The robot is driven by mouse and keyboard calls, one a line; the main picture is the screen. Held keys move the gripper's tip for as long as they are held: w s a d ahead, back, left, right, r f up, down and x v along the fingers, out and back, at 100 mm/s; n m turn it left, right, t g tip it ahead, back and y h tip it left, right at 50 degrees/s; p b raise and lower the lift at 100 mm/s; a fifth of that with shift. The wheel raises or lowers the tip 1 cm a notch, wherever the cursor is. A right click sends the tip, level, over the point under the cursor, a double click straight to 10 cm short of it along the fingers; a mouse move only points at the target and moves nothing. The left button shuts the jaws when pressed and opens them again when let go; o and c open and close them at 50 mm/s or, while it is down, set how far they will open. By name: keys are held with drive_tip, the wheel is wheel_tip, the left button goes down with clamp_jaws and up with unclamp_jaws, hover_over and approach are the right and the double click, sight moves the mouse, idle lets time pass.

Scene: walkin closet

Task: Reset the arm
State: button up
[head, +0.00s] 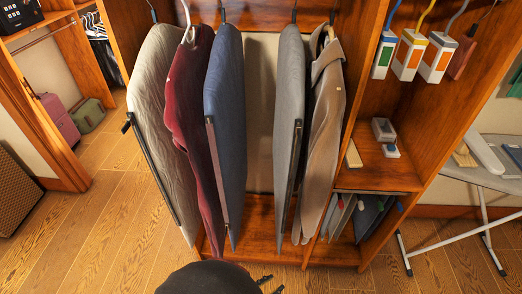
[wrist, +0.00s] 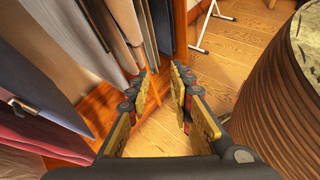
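My gripper shows in the wrist view (wrist: 161,76), its two yellow-and-black fingers apart with bare wooden floor visible between them. It is open and holds nothing. In the head view, a dark rounded part of my arm is at the bottom edge, and the small dark fingertips of my gripper (head: 270,284) show beside it, low in front of the wardrobe. The rest of my arm is out of view.
Hanging garments (head: 225,130) fill the wooden wardrobe (head: 345,255) ahead; they hang left of the gripper in the wrist view. A large brown ribbed round object (wrist: 275,95) stands close on the right. An ironing board (head: 480,175) is far right. Floor at left (head: 100,220) is clear.

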drive_tip(key=s+d+r+m+g+y+p, duration=0.1)
drive_tip(key=d+r+m+g+y+p, duration=0.25)
drive_tip(key=r+m+g+y, duration=0.95)
drive_tip(key=w+d+r+m+t+h, duration=0.1)
drive_tip(key=d+r+m+t, duration=0.4)
drive_tip(key=r, duration=0.5)
drive_tip(key=w+d+r+m+t+h+p, duration=0.1)
drive_tip(key=d+r+m+t+h, duration=0.1)
drive_tip(key=d+r+m+t, duration=0.3)
drive_tip(key=d+r+m, duration=0.1)
drive_tip(key=d+r, duration=0.2)
drive_tip(key=r, duration=0.3)
drive_tip(key=shift+r+p, duration=0.25)
drive_tip(key=shift+p, duration=0.05)
drive_tip(key=shift+d, duration=0.1)
